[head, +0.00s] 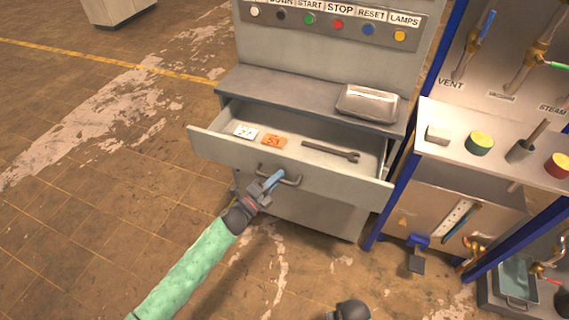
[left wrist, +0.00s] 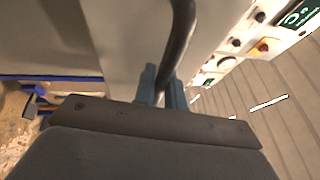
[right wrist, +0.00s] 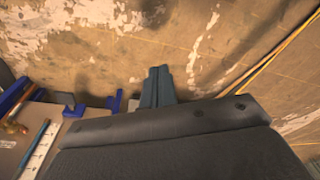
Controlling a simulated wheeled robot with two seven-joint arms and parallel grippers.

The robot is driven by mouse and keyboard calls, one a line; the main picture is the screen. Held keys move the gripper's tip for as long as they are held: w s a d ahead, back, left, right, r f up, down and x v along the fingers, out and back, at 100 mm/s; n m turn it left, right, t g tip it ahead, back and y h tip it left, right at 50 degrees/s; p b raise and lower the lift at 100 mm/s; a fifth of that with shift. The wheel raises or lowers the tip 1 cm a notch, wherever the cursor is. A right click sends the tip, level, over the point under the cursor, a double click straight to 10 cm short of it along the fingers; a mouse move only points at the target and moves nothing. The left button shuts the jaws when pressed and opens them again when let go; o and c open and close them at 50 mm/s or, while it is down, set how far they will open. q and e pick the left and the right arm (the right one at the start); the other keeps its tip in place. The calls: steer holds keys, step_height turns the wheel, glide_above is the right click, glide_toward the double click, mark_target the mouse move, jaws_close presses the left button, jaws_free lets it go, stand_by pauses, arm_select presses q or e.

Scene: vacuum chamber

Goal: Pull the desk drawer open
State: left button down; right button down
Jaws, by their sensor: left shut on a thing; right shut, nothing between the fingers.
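The desk drawer (head: 320,178) stands pulled out from the grey control desk, with its inside showing. A wrench (head: 331,151), a white tag (head: 245,132) and an orange tag (head: 273,140) lie in it. My left gripper (head: 272,182) is shut on the drawer's dark bar handle (head: 292,181). In the left wrist view the handle (left wrist: 180,40) runs between the blue fingers (left wrist: 163,88). My right gripper (right wrist: 158,85) is shut and empty, with bare floor behind it in the right wrist view.
A metal box (head: 367,103) sits on the desk top (head: 300,92) below a row of coloured buttons. To the right stands a blue-framed rack (head: 400,185) with valves and a shelf of small items. The floor (head: 90,190) at left is open.

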arm_select(q)
steer(key=s, duration=0.1)
steer(key=s+a, duration=0.1)
steer(key=s, duration=0.1)
steer(key=shift+s+a, duration=0.1)
steer(key=shift+s, duration=0.15)
steer(key=shift+s+a, duration=0.2)
steer(key=shift+s, duration=0.35)
arm_select(e)
steer(key=shift+s+r, duration=0.4)
steer(key=shift+s, duration=0.25)
steer(key=shift+w, duration=0.1)
arm_select(q)
steer(key=c, duration=1.6)
jaws_free()
steer(key=shift+o, duration=0.7)
arm_select(e)
steer(key=shift+w+r, duration=0.1)
steer(key=shift+w, duration=0.5)
